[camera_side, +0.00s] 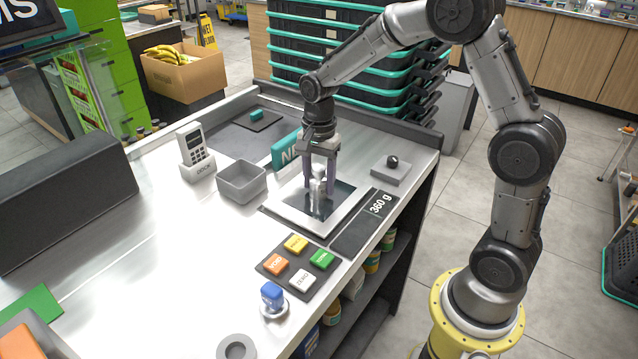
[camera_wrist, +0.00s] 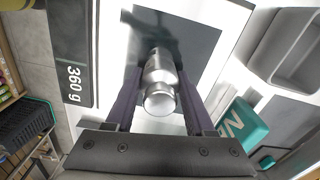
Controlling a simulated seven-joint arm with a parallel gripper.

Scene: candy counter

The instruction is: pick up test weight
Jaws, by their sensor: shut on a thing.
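The test weight (camera_wrist: 159,85) is a shiny silver cylinder with a narrower knob. In the wrist view it sits between the two purple-grey fingers of my gripper (camera_wrist: 157,108), which are shut on it. In the side view my gripper (camera_side: 320,185) points down over the scale's dark glass plate (camera_side: 342,196), and the weight (camera_side: 318,190) shows between the fingers. It is upright, on or just above the plate; I cannot tell which. The scale's display (camera_side: 378,207) reads 360 g.
A grey bin (camera_side: 241,182) stands left of the scale. A teal block (camera_side: 286,150) with white letters is close behind my gripper. A small pad with a dark ball (camera_side: 391,163) lies to the right.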

